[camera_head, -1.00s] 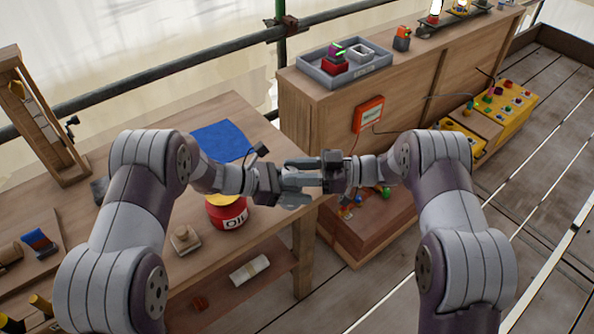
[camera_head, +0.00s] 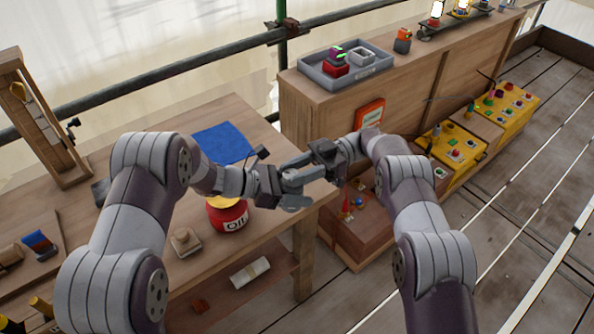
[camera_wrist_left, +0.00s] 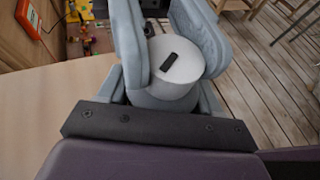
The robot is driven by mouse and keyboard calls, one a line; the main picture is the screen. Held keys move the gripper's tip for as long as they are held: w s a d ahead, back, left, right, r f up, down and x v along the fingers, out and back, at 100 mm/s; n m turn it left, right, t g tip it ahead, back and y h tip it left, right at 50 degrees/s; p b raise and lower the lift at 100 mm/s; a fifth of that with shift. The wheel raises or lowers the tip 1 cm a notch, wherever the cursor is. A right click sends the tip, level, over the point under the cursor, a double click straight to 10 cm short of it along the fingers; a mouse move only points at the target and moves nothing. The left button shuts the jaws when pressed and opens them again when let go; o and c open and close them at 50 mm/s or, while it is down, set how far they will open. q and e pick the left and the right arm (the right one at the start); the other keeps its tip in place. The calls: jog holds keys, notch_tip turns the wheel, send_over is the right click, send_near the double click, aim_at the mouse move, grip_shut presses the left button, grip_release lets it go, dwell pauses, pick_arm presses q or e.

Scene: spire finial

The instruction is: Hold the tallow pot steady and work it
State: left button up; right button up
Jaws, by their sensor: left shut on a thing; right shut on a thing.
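In the left wrist view the tallow pot (camera_wrist_left: 178,72), a pale grey cylinder with a short dark mark on its end, sits between the fingers of my left gripper (camera_wrist_left: 170,40). The head view shows my left gripper (camera_head: 300,190) shut on the pot, past the workbench's right end. A small grey part of the pot (camera_head: 295,203) seems to show there under the fingers. My right gripper (camera_head: 308,170) is shut, its fingers up against the left ones from above right. What it grips is hidden; it appears to be the pot.
A red OIL tin (camera_head: 228,215) and a blue cloth (camera_head: 222,143) are on the workbench (camera_head: 195,118). A small wooden-handled block (camera_head: 184,241) is near the front edge. A grey tray (camera_head: 345,66) sits on the back cabinet. Yellow control boxes (camera_head: 455,150) stand right, with open floor beyond.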

jog(key=shift+w, duration=0.1)
jog(key=o, duration=1.1)
jog(key=shift+c, duration=0.2)
